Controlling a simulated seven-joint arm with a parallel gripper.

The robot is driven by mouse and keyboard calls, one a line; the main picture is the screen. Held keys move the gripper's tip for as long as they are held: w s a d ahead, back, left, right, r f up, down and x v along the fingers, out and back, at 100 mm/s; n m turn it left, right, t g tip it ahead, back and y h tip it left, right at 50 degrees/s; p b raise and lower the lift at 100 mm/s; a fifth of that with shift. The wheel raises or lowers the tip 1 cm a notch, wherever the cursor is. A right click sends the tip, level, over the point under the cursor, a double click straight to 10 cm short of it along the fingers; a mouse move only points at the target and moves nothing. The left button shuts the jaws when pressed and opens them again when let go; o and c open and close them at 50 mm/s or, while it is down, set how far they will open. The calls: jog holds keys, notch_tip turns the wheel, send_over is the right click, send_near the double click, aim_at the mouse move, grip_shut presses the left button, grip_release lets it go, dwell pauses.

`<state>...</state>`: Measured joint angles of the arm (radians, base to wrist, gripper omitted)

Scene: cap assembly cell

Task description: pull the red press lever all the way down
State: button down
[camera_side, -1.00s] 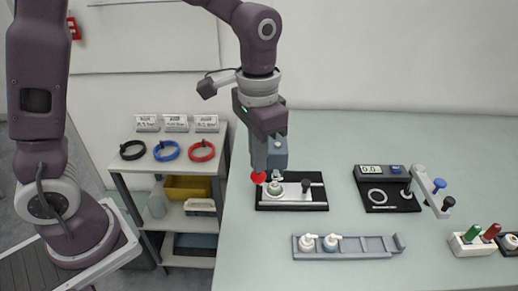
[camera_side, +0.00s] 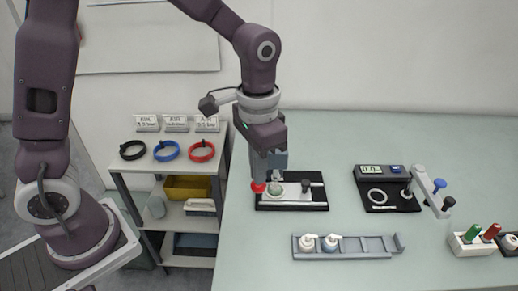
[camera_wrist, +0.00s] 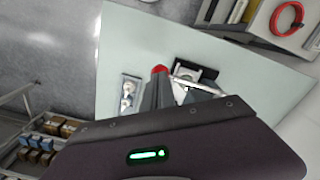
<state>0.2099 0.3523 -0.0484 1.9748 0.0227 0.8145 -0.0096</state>
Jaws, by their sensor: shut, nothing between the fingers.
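The red press lever knob (camera_side: 258,187) is at the left edge of the black press base (camera_side: 318,206), low beside the fixture. In the wrist view the red knob (camera_wrist: 160,69) shows just past the fingertips. A pale greenish round part (camera_side: 275,188) sits on the press plate. My gripper (camera_side: 262,179) is shut and empty, its fingertips pointing down directly above the red knob and seeming to touch it. The lever's arm is mostly hidden behind the fingers. In the wrist view my gripper (camera_wrist: 158,78) partly covers the press.
A black gauge station (camera_side: 400,204) with a blue-knobbed arm is to the right. Holders with green and red handles (camera_side: 473,238) are at far right. A shelf (camera_side: 122,165) with coloured rings is left.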

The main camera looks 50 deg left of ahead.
jog(key=shift+f, duration=0.85)
jog(key=shift+w+a+f, duration=0.1)
jog(key=shift+f, duration=0.5)
jog(key=shift+r, duration=0.1)
